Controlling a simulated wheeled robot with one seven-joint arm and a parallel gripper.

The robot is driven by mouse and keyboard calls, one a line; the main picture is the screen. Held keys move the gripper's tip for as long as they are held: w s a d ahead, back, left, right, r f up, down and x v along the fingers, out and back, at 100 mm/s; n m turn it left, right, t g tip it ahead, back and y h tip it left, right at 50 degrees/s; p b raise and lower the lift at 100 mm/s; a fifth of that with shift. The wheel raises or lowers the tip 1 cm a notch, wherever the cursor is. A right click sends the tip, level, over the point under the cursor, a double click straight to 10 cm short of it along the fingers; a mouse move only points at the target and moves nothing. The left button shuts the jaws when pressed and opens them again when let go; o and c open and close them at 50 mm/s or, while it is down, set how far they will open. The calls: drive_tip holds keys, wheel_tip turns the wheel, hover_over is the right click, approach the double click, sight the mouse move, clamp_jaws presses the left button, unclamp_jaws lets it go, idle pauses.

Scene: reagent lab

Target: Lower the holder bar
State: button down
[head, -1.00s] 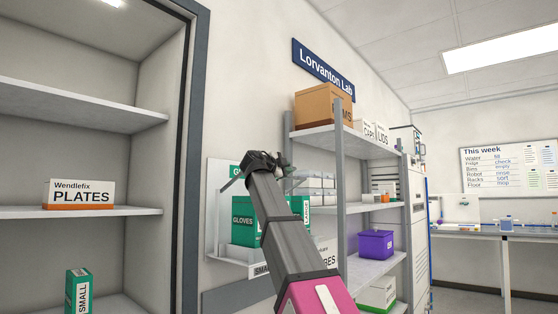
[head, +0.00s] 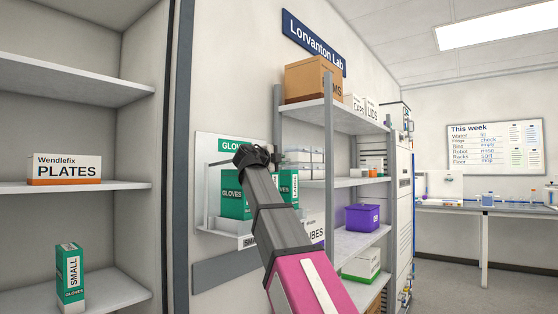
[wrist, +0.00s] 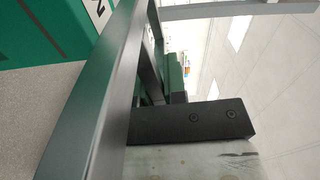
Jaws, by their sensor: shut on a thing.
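The glove holder (head: 222,148) is a white wall panel with a shallow tray, holding green glove boxes (head: 236,190). Its bar (head: 217,163) is thin and grey and runs across the front of the holder, above the tray lip. In the wrist view the bar (wrist: 92,95) crosses diagonally, close to the camera. My gripper (head: 256,156) is at the bar, in front of the upper part of the holder. It is shut on the bar. One black finger (wrist: 190,122) shows beside the bar in the wrist view; the other finger cannot be made out.
A grey-posted shelf rack (head: 329,170) stands just right of my arm, with a cardboard box (head: 312,80) and a purple bin (head: 362,217). An open cabinet (head: 75,188) is at the left. A bench (head: 485,209) and whiteboard (head: 495,147) are far right.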

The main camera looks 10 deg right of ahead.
drive_tip(key=c, duration=1.2)
unclamp_jaws()
drive_tip(key=shift+a, duration=0.1)
drive_tip(key=v, duration=1)
drive_tip(key=shift+s+a, duration=0.2)
drive_tip(key=shift+s, duration=0.05)
